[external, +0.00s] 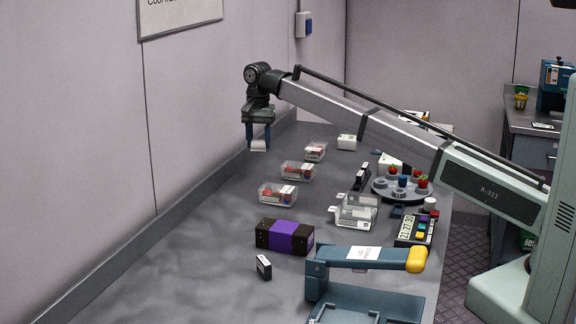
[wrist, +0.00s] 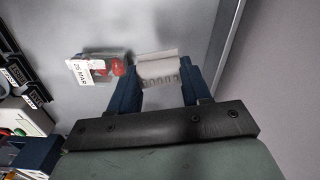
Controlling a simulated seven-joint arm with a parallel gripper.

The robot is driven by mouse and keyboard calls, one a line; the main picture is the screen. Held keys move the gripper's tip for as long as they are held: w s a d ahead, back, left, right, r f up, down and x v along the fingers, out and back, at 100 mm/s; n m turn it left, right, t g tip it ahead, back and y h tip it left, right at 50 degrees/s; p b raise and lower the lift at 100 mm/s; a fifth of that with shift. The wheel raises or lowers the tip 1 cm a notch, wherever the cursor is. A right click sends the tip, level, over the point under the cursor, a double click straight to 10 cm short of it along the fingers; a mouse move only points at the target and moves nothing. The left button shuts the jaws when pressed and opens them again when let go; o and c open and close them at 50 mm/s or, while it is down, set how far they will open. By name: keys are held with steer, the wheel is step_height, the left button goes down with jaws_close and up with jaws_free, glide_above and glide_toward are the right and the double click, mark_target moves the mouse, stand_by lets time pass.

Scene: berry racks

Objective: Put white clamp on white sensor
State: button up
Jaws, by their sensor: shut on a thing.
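My gripper (external: 259,139) is at the far left end of the bench, fingers pointing down. In the wrist view its two blue fingers (wrist: 156,88) are shut on a white piece with a ridged lower edge, which looks like the white clamp (wrist: 157,67). The clamp also shows between the fingertips in the external view (external: 259,146), held above the bench. A small white block (external: 347,142) stands on the bench to the right of my gripper; I cannot tell if it is the white sensor.
Clear boxes of red berries (external: 316,151) stand nearby, one beside the fingers in the wrist view (wrist: 92,69). A round tray (external: 381,194), a purple-and-black box (external: 285,237) and a blue-handled device (external: 362,256) are nearer. The wall runs along the left.

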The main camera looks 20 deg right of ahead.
steer(key=w+d+r+m, duration=0.1)
steer(key=w+d, duration=0.3)
steer(key=d, duration=0.6)
steer(key=w+d+r+m, duration=0.15)
steer(key=w+d, duration=0.35)
steer(key=d, duration=0.6)
steer(key=r+m, duration=0.2)
glide_above(348, 137)
steer(key=shift+s+f+n, duration=0.1)
steer(key=shift+f+n, duration=0.5)
steer(key=shift+f, duration=1.9)
steer(key=shift+f+n, duration=0.55)
steer(key=shift+f, duration=1.95)
steer(key=shift+f, duration=0.2)
steer(key=o, duration=1)
steer(key=shift+r, duration=0.1)
step_height(348, 137, up, 12)
